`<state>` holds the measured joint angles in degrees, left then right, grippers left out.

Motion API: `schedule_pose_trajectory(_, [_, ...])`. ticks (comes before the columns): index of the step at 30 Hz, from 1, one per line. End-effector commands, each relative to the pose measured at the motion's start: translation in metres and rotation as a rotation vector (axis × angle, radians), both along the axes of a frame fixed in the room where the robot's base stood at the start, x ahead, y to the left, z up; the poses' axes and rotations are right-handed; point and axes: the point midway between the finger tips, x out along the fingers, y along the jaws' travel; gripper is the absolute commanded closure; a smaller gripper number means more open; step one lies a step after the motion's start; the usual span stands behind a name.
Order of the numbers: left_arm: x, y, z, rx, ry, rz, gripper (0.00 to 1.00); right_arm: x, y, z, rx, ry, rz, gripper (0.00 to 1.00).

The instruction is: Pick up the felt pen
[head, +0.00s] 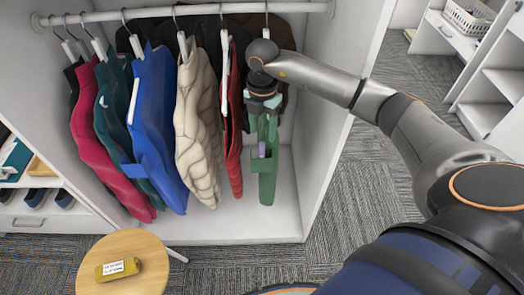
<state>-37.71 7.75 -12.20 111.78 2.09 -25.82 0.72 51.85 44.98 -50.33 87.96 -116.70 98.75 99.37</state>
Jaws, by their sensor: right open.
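A small purple upright thing, likely the felt pen (262,149), shows against a narrow green hanging garment (267,188) at the right end of the closet rail. It seems to stick up out of a pocket, though it is too small to be sure. My right gripper (264,108) is open, points down and is above the purple thing, apart from it in the picture. My right wrist and gripper hide the upper part of the green garment. My left gripper is out of view.
Red (235,130), cream (197,130), blue (156,130) and other garments hang close to the left. The closet's white side wall (328,120) is close on the right. A round wooden table (150,262) at the lower left bears a yellow labelled object (117,269).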

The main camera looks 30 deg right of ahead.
Motion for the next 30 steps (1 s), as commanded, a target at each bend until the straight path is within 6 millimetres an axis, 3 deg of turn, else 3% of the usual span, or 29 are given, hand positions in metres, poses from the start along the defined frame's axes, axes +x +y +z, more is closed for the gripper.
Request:
schedule_pose_trajectory(5, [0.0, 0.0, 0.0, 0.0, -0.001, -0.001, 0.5, 0.0, 0.001, -0.013, 0.002, 0.001, 0.002, 0.44])
schedule_pose_trajectory(15, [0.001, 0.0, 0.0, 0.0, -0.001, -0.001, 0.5, 0.001, 0.002, -0.058, 0.002, 0.001, 0.003, 0.44])
schedule_pose_trajectory(23, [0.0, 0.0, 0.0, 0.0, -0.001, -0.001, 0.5, 0.001, 0.002, -0.061, 0.002, 0.0, 0.004, 0.44])
schedule_pose_trajectory(30, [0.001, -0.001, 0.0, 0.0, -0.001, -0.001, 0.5, 0.001, 0.002, -0.061, 0.002, 0.0, 0.004, 0.68])
